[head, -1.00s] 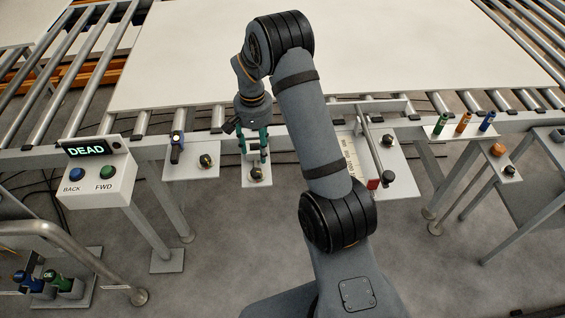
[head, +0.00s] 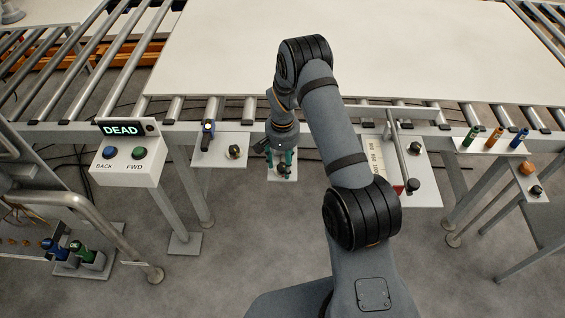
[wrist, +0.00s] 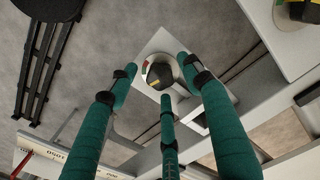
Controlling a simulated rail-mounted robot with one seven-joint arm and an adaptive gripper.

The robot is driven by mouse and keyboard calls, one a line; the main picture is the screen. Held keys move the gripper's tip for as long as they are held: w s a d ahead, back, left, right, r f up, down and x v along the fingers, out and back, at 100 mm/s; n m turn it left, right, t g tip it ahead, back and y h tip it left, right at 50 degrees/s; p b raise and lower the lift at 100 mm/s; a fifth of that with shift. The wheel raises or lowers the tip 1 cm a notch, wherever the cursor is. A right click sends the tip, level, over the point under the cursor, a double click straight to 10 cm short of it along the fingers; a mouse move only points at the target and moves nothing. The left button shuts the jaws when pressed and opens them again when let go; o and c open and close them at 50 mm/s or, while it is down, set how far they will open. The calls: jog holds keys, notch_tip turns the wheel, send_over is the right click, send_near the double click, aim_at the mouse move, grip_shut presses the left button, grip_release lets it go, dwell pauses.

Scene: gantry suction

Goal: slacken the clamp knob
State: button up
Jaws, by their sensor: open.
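My gripper (head: 281,158) has teal fingers and points down, open, over a small pale plate (head: 274,178) in front of the conveyor. A dark round knob (head: 284,169) on this plate is partly hidden by the fingers. In the wrist view, the knob (wrist: 163,73) has a black grip on a coloured ring with red, green and yellow. The three fingertips (wrist: 160,80) are spread around it, with no clear contact. I cannot tell from the frames whether this is the clamp knob, as similar knobs stand on neighbouring plates.
To the right are a long bar (head: 397,150) and another dark knob (head: 415,148). The button box (head: 128,153) reads DEAD. A large white panel (head: 350,50) lies on the rollers.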

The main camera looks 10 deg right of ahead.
jog(key=shift+c, duration=0.8)
jog(key=c, duration=1)
jog(key=shift+f+n+b, duration=0.1)
jog(key=shift+n+b, duration=0.3)
jog(key=shift+f+n+b, duration=0.1)
jog(key=shift+n+b, duration=0.45)
jog(key=shift+n, duration=0.05)
jog(key=shift+s+n+b, duration=0.1)
jog(key=shift+n+b, duration=1.15)
jog(key=shift+n, duration=1.05)
jog(key=o, duration=1.2)
jog(key=shift+r, duration=0.2)
jog(key=shift+c, duration=0.2)
